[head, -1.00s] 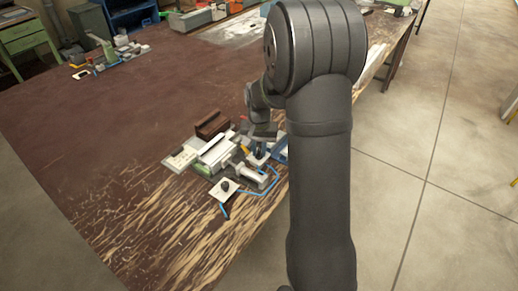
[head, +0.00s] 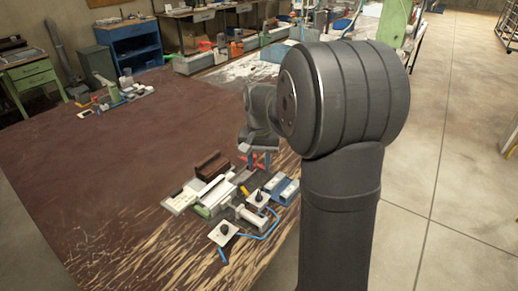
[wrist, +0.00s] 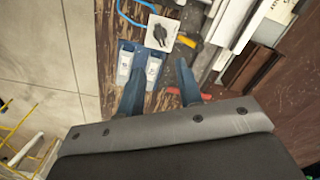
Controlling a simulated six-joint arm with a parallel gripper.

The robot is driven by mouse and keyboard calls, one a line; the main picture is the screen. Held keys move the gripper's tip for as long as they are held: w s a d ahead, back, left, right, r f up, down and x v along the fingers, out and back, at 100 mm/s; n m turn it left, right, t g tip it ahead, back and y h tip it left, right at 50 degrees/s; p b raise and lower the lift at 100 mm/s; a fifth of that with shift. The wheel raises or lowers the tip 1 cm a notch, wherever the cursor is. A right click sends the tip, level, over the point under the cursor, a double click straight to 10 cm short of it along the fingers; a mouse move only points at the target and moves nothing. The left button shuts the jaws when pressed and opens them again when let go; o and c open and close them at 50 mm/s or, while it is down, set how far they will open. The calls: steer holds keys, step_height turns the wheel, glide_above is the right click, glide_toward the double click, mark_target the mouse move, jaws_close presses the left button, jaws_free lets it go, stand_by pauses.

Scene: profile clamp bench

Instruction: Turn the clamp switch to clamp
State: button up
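Two square white switch plates with black knobs stand by the clamp fixture in the head view. One switch (head: 257,198) is beside the blue blocks; the other switch (head: 224,232) is nearer the camera. Which one is the clamp switch I cannot tell. A switch with a black knob (wrist: 160,36) also shows at the top of the wrist view, beyond my fingertips. My gripper (head: 260,161) is behind and above the switch beside the blocks, apart from it.
The clamp fixture (head: 214,200) with a light profile lies left of the switches. Two blue blocks (head: 283,189) stand right of them. A brown block (head: 212,165) is behind. A blue hose (head: 270,224) runs along the bench near its edge.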

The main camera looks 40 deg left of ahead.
step_height(320, 180, up, 5)
glide_above(259, 194)
steer(key=shift+r, duration=0.15)
stand_by(0.5)
step_height(259, 194, down, 18)
steer(key=shift+r, duration=0.25)
stand_by(0.4)
steer(key=shift+r, duration=0.1)
